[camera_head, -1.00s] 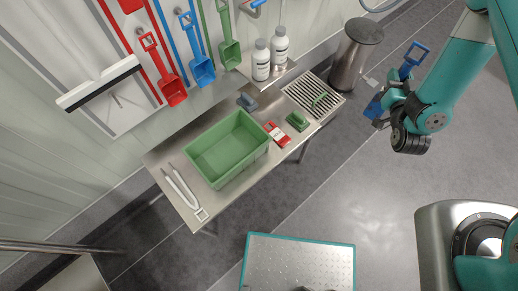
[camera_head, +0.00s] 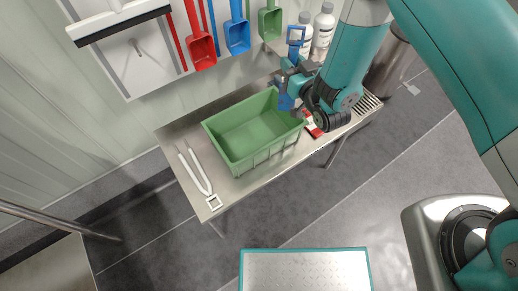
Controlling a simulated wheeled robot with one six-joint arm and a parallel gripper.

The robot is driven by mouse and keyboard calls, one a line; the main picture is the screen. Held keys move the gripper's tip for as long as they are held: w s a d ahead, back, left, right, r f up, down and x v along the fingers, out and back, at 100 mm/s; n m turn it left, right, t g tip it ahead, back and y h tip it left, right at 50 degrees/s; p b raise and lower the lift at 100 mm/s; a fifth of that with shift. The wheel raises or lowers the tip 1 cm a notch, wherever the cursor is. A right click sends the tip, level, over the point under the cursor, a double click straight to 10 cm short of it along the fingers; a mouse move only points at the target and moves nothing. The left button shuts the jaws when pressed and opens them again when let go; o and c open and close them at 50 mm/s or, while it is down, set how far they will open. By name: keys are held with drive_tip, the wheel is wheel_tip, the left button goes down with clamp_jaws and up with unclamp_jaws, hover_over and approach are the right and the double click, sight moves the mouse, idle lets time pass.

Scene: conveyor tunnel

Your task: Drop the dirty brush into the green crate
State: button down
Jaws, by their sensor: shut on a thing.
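The green crate (camera_head: 236,158) stands on the steel table, and its visible inside is empty. My gripper (camera_head: 289,82) is at the crate's right rear corner, shut on a blue tool (camera_head: 285,101). The tool has a D-shaped handle (camera_head: 296,35) sticking up above the gripper and a blue block below it. I cannot tell from the picture whether it is a brush or a scoop, nor see dirt on it. Its lower end overlaps the crate's right rim in view; its height above the rim is unclear.
White tongs (camera_head: 200,180) lie on the table left of the crate. A red-and-white item (camera_head: 313,127) is partly hidden by my arm, right of the crate. White bottles (camera_head: 322,28) stand behind. Red (camera_head: 201,48), blue (camera_head: 237,35) and green (camera_head: 270,22) scoops hang on the wall.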

drive_tip(key=s+a+f+n+g+y+b, duration=0.1)
drive_tip(key=a+f+y+b, duration=0.1)
drive_tip(key=a+f+b, duration=0.6)
wheel_tip(320, 180, down, 3)
drive_tip(key=shift+s+a+r+n, duration=0.15)
drive_tip(key=shift+s+a+n, duration=0.15)
drive_tip(key=shift+n, duration=0.1)
drive_tip(key=c, duration=0.8)
unclamp_jaws()
drive_tip(key=shift+d, duration=0.1)
